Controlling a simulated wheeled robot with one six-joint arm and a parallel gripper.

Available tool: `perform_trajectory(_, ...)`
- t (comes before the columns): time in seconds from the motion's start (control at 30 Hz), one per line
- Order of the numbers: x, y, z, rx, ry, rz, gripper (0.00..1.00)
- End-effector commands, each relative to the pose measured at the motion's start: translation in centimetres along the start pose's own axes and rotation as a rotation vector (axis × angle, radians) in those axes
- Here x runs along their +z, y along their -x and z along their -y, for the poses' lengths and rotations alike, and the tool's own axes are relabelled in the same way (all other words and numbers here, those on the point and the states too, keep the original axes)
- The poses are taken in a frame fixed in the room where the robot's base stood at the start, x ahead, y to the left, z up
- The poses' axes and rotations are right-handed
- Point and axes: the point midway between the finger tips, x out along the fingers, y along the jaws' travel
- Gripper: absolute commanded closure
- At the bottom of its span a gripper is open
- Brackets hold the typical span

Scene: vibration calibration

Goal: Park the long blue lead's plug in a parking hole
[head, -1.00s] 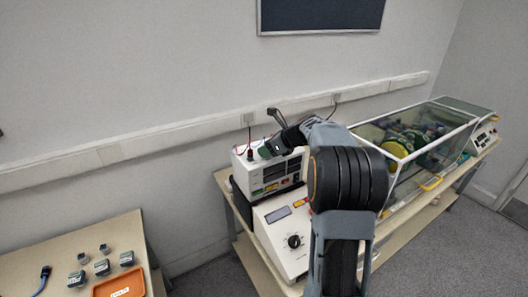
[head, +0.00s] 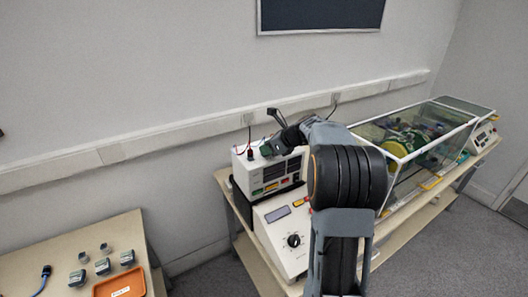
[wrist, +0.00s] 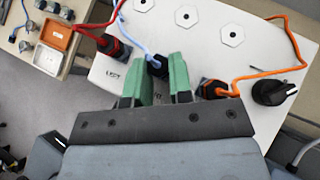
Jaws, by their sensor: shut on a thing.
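My gripper (wrist: 164,62) has two green fingers, closed on the dark plug (wrist: 156,66) of a light blue lead (wrist: 132,36). The lead runs up and left from the plug. The plug is over the white top of an instrument box (wrist: 195,55), between a red plug and an orange plug. I cannot tell whether it is seated or lifted clear. Several white hexagonal holes, such as one (wrist: 187,16) with a dark centre, lie empty along the top of the wrist view. In the head view my gripper (head: 268,150) is at the white box (head: 258,174); the plug is hidden there.
The red lead's plug (wrist: 112,46) is close left of my fingers. The orange lead's plug (wrist: 212,88) is close right, with a black part (wrist: 272,92) beyond. A glazed case (head: 420,165) stands along the bench. A side table (head: 70,245) holds an orange tray (head: 105,291).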

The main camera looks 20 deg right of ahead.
Motion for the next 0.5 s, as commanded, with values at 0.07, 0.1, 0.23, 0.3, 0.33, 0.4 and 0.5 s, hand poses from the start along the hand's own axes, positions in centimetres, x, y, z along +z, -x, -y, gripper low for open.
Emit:
perform_trajectory(0.07,0.11,0.07,0.06,0.01,0.008,0.0,1.0)
perform_trajectory(0.1,0.13,0.08,0.08,0.016,0.013,0.0,1.0)
perform_trajectory(0.23,0.14,0.06,0.09,0.036,0.029,-0.001,1.0)
perform_trajectory(0.3,0.13,0.05,0.11,0.046,0.037,-0.001,1.0)
perform_trajectory(0.33,0.13,0.05,0.12,0.051,0.041,0.0,1.0)
perform_trajectory(0.4,0.16,0.06,0.13,0.062,0.05,0.0,1.0)
perform_trajectory(0.5,0.18,0.07,0.15,0.076,0.061,0.001,1.0)
